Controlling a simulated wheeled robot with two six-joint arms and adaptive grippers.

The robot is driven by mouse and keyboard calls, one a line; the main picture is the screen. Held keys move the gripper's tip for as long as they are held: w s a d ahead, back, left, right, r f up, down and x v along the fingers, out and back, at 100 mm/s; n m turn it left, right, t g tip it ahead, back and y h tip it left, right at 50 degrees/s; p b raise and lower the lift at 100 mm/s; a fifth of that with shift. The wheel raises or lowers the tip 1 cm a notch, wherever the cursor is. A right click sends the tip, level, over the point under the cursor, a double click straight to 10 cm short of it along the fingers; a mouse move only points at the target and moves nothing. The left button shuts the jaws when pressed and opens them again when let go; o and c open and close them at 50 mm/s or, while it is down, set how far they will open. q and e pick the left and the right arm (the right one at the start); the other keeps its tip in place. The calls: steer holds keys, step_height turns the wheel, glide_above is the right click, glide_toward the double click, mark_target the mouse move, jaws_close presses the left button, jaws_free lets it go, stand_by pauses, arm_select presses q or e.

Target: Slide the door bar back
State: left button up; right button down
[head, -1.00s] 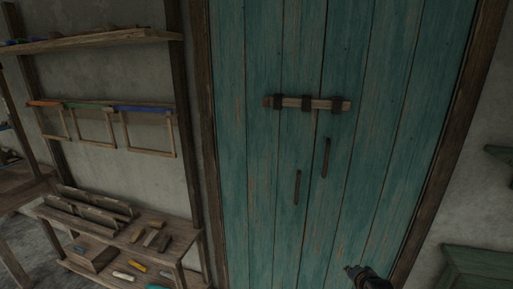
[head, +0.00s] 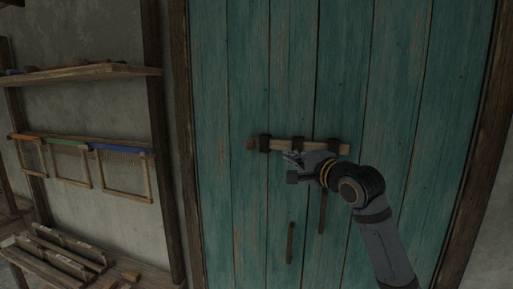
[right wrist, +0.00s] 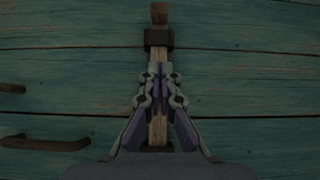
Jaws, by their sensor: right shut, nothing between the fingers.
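The door bar (head: 285,145) is a pale wooden bar lying across the teal plank door (head: 250,90), held in dark brackets. Its left end sticks out past the left bracket (head: 265,144). My right gripper (head: 289,157) is shut and empty, in front of the bar just below its middle stretch. In the right wrist view the shut fingertips (right wrist: 160,68) line up over the bar (right wrist: 158,128), close to one bracket (right wrist: 158,38). I cannot tell whether they touch the bar. My gripper and wrist hide part of the bar's right half. My left gripper is out of view.
Two dark upright handles (head: 290,243) sit on the door below the bar, one partly behind my arm. A wall shelf (head: 80,74), hanging wooden frames (head: 122,150) and a low bench (head: 120,265) stand left of the door. The upper door is clear.

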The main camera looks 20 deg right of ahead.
steer(key=p, duration=0.4)
glide_toward(254, 144)
steer(key=w+d, duration=0.1)
steer(key=w, duration=0.1)
steer(key=w+d, duration=0.1)
steer(key=shift+w+d, duration=0.2)
steer(key=shift+w, duration=0.2)
steer(key=shift+w+a+p, duration=0.8)
steer(key=shift+a, duration=0.2)
steer(key=shift+w+a+f, duration=0.1)
steer(key=shift+w+a, duration=0.25)
steer(key=shift+a, duration=0.3)
steer(key=shift+d, duration=0.1)
